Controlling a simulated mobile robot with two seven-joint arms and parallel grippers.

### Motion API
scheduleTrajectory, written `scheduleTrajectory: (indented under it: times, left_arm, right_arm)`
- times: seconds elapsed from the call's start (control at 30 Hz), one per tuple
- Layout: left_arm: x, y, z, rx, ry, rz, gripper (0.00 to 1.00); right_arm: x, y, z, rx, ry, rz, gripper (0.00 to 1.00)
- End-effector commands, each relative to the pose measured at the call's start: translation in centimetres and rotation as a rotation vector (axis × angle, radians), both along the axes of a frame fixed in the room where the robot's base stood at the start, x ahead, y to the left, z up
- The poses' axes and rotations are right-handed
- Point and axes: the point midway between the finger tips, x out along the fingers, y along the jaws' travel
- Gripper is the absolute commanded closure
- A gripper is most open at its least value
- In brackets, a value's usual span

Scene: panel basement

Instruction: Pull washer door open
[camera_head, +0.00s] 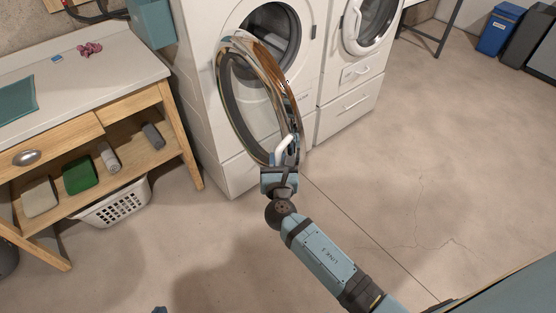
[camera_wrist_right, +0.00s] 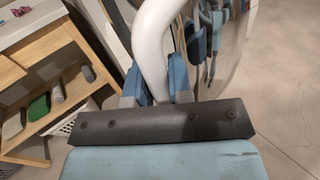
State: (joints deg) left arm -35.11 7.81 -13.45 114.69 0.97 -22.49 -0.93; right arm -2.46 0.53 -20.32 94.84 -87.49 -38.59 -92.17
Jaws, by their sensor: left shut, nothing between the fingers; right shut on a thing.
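The washer (camera_head: 205,75) is white, with a dark round drum opening (camera_head: 285,50) in its front. Its round door (camera_head: 233,95), with a shiny copper-coloured rim, stands swung out from the opening. My right gripper (camera_head: 285,160) is shut on the white door handle (camera_head: 282,145) at the door's lower edge. In the right wrist view the curved white handle (camera_wrist_right: 152,50) runs down between the blue fingers (camera_wrist_right: 155,88). Only a small blue tip of my left gripper (camera_head: 160,310) shows at the bottom edge, away from the washer.
A second white machine (camera_head: 350,90) stands right of the washer. A wooden table (camera_head: 120,75) with a shelf is on the left, and a white laundry basket (camera_head: 115,205) sits under it. Blue and dark bins (camera_head: 500,30) stand at the back right. The floor on the right is clear.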

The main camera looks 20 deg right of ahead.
Motion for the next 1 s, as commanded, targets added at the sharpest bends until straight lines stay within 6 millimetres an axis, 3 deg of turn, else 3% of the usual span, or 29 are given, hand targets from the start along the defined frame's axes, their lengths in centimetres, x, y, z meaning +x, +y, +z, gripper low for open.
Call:
scheduleTrajectory:
  times: [0.37, 0.4, 0.47, 0.5, 1.0]
  left_arm:
    - [-0.02, -0.02, -0.05, 0.0, 0.0, 0.0, 1.0]
    - [-0.02, -0.02, -0.05, 0.0, 0.0, 0.0, 1.0]
    - [-0.02, -0.02, -0.05, 0.0, 0.0, 0.0, 1.0]
    - [-0.02, -0.02, -0.05, 0.0, 0.0, 0.0, 1.0]
    - [0.0, -0.02, 0.21, 0.001, -0.001, -0.001, 1.0]
  right_arm:
    - [-0.08, 0.02, -0.26, 0.005, 0.003, 0.0, 1.0]
    - [-0.08, 0.02, -0.26, 0.005, 0.003, 0.0, 0.71]
    - [-0.07, 0.02, -0.24, 0.004, 0.003, 0.0, 0.57]
    - [-0.06, 0.01, -0.21, 0.004, 0.003, 0.0, 0.55]
    - [0.18, -0.47, -0.03, 0.0, 0.001, 0.001, 0.55]
